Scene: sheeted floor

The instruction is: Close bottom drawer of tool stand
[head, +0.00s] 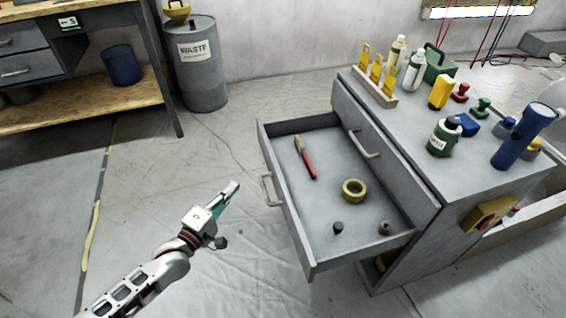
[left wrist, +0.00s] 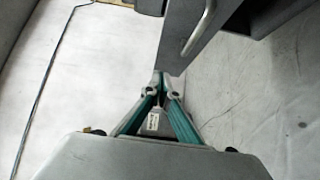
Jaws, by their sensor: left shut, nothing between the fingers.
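The grey tool stand (head: 408,240) stands at the right in the head view. Its bottom drawer (head: 283,222) is pulled well out to the left, with a bar handle (head: 268,190) on its front. A red-handled brush (head: 306,158), a yellow tape roll (head: 354,189) and two small dark pieces lie inside. My left gripper (head: 232,190) is left of the drawer front, apart from it. In the left wrist view its fingers (left wrist: 160,78) meet at the tips, empty, and the handle (left wrist: 199,30) is beyond them. My right gripper is not in view.
Bottles, a blue flashlight (head: 523,135) and other small items crowd the stand's top. A grey waste drum (head: 203,85) and a workbench (head: 75,105) stand at the back left. The sheeted floor left of the drawer is clear.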

